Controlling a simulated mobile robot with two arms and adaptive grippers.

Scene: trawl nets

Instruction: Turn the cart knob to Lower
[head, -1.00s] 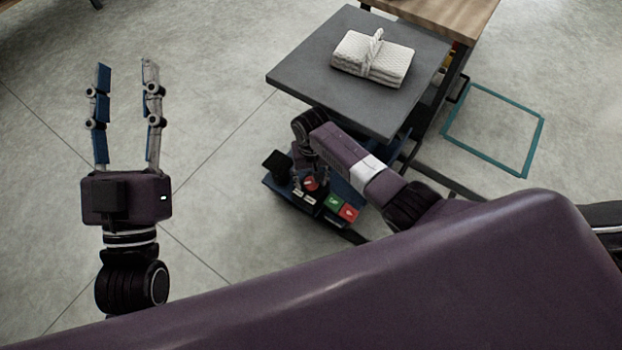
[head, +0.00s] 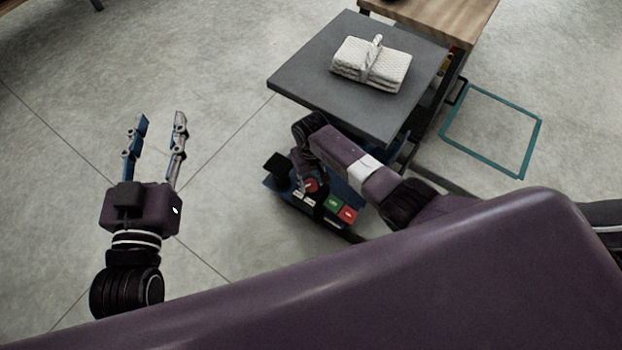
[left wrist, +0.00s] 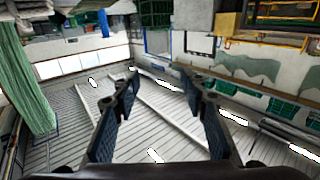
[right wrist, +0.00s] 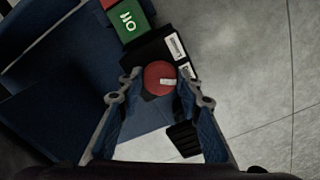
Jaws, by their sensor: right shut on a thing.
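The cart knob (right wrist: 158,78) is round and red with a white pointer mark, on the dark control panel of the cart; it also shows in the head view (head: 311,185). My right gripper (right wrist: 159,82) is shut on the knob, one finger on each side of it. Two white labels (right wrist: 175,46) sit beside the knob; their text is too small to read. My left gripper (head: 162,117) is open and empty above the floor at the left; its spread fingers also show in the left wrist view (left wrist: 160,80).
The cart's grey platform (head: 300,82) carries a folded white net bundle (head: 371,64). A green button (head: 333,204) and a red button (head: 348,214) sit on the panel. A wooden table (head: 440,18) stands behind. A teal square (head: 525,150) marks the floor at right.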

